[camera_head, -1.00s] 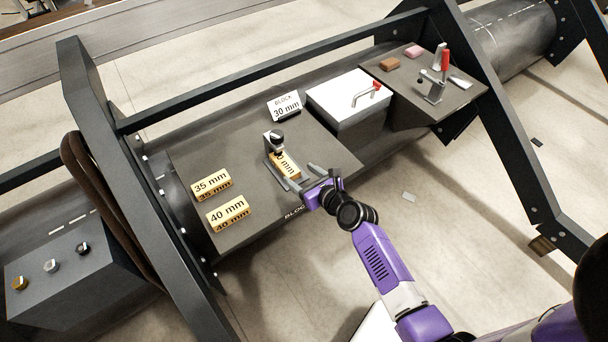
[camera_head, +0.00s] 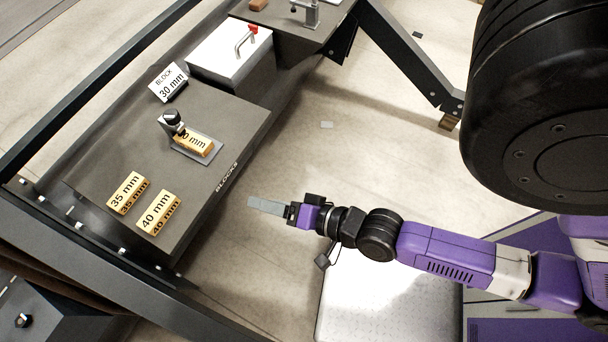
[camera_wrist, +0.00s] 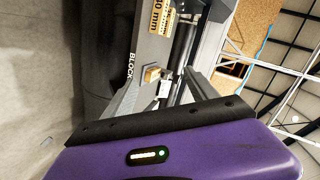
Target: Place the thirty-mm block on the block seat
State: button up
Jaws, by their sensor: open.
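A yellow block (camera_head: 193,143) lies flat on the grey plate of the block seat (camera_head: 211,154), beside a small upright with a black knob (camera_head: 172,120). The upright hides the first digit of its label; only "0 mm" reads. My gripper (camera_head: 268,205) is open and empty, off the front edge of the bench and apart from the block. In the wrist view, its fingers (camera_wrist: 160,98) point toward the bench, with no block held between them. A yellow block marked "0 mm" (camera_wrist: 163,16) shows at the top there; its first digit is unclear.
The dark bench (camera_head: 225,120) also carries a 35 mm block (camera_head: 128,193), a 40 mm block (camera_head: 159,212) and a "BLOCK 30 mm" sign (camera_head: 169,83). A white-lidded box (camera_head: 232,52) with a red-tipped handle stands behind. Dark frame bars (camera_head: 405,55) flank the bench. Open floor surrounds my gripper.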

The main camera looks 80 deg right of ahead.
jog(key=s+a+r+n+y, duration=0.1)
jog(key=s+a+r+n, duration=0.1)
jog(key=s+r+n, duration=0.2)
jog(key=s+a+r+n+t+y, duration=0.1)
jog(key=s+a+r+n, duration=0.2)
jog(key=r+n, duration=0.6)
jog(key=shift+s+a+r+n+y, duration=0.2)
jog(key=shift+s+r+n+y, duration=0.15)
jog(key=shift+s+n, duration=0.6)
